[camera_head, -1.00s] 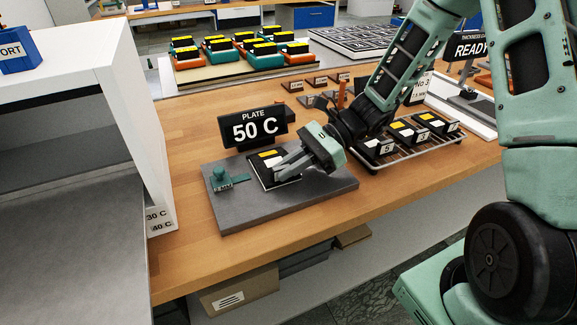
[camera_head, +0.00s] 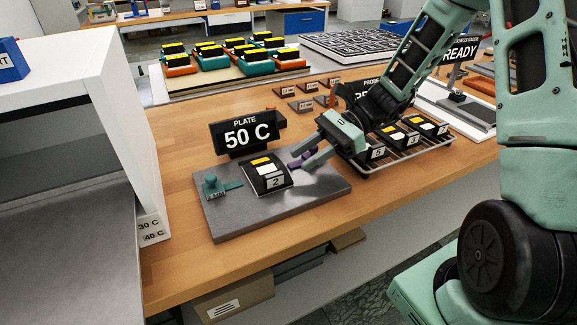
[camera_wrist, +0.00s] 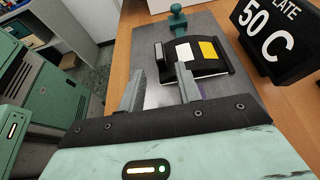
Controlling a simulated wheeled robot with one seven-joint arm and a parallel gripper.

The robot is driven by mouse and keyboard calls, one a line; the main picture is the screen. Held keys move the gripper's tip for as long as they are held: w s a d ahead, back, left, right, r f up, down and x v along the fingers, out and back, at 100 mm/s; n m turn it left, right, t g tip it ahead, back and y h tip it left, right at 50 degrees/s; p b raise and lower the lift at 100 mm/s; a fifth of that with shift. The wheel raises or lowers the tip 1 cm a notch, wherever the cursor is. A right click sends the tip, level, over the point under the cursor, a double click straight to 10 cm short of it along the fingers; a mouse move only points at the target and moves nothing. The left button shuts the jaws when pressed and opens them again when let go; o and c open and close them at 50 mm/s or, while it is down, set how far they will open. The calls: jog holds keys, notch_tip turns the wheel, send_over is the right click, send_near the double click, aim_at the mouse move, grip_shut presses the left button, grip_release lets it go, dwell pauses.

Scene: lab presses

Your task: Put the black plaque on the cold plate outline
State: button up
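The black plaque (camera_head: 264,174), with a yellow patch, a white patch and a "2" label, lies on the grey cold plate (camera_head: 225,220). It also shows in the wrist view (camera_wrist: 192,57). No outline shows around the plaque; I cannot tell how it sits on one. My gripper (camera_head: 300,160) is to the right of the plaque, clear of it and low over the plate. In the wrist view its two fingers (camera_wrist: 160,88) are apart with nothing between them. A small purple part (camera_head: 302,162) shows by the fingers, partly hidden.
A "PLATE 50 C" sign (camera_head: 246,133) stands behind the plaque. A teal knob piece (camera_head: 212,186) is at the plate's left. A wire rack (camera_head: 370,172) with numbered black plaques stands right. A white cabinet (camera_head: 110,110) borders the left. The bench front is clear.

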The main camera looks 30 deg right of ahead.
jog(key=v, duration=0.4)
jog(key=shift+d+r, duration=0.1)
jog(key=shift+d, duration=0.25)
jog(key=s+a+n+g, duration=0.1)
jog(key=a, duration=0.1)
jog(key=s+a+n+g+h, duration=0.1)
jog(key=a+n, duration=0.1)
jog(key=s+a+n+g+h, duration=0.1)
jog(key=a, duration=0.1)
jog(key=shift+s+r+n, duration=0.2)
jog(key=shift+s+n, duration=0.1)
jog(key=shift+s, duration=0.05)
jog(key=s+a+n+t+h, duration=0.1)
jog(key=s+a+n+h, duration=0.4)
jog(key=s+n, duration=0.3)
jog(key=s+a+r+n+t+h, duration=0.1)
jog(key=s+a+n+h, duration=0.4)
jog(key=n, duration=0.8)
jog(key=shift+s+a+t+h, duration=0.4)
jog(key=shift+s+a+t, duration=0.1)
jog(key=shift+s, duration=1.15)
